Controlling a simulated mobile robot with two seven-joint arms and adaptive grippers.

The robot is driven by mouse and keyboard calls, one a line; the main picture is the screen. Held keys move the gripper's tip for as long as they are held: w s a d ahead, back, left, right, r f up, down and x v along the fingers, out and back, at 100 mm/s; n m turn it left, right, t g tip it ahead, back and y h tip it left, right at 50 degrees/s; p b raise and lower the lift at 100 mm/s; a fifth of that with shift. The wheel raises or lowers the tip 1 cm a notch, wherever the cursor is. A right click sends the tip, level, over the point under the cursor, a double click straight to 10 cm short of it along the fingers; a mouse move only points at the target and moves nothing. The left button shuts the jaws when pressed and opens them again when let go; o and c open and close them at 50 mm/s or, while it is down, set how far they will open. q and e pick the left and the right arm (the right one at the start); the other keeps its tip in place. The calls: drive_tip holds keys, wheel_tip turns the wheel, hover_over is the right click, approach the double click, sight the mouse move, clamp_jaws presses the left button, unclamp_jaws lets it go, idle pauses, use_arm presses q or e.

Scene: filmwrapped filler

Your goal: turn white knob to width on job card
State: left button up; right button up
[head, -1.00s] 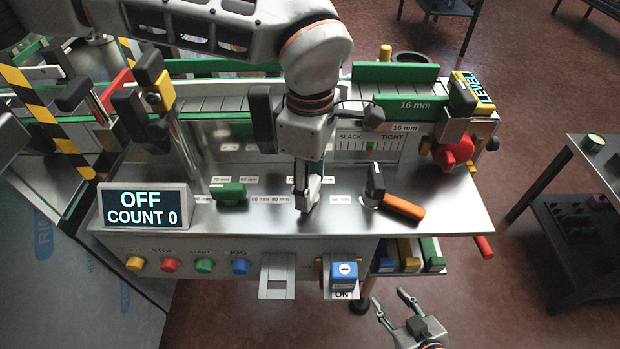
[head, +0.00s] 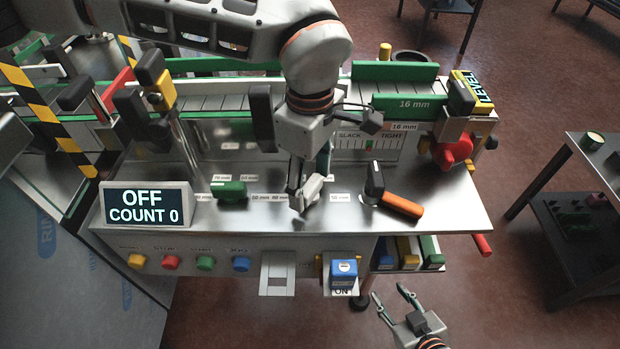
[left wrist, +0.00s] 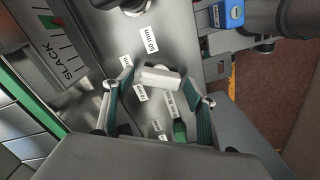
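The white knob (head: 311,191) is a pale bar on the steel panel, with mm labels around it. It also shows in the left wrist view (left wrist: 160,77), lying between my left fingertips. My left gripper (head: 308,176) points down at the knob, its fingers at the bar's two ends. The bar turns together with the gripper, so it appears held, though the contact is partly hidden. A 50 mm label (left wrist: 149,40) is readable in the wrist view; others are small or blurred. My right gripper (head: 391,303) is open and empty below the panel's front. I cannot make out a job card.
The display (head: 146,205) reads OFF, COUNT 0. Coloured buttons and a blue block (head: 344,274) line the front. A guide rail stands behind.

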sight(310, 184)
idle(0.3)
use_arm(q)
wheel_tip(310, 184, up, 12)
idle(0.5)
idle(0.4)
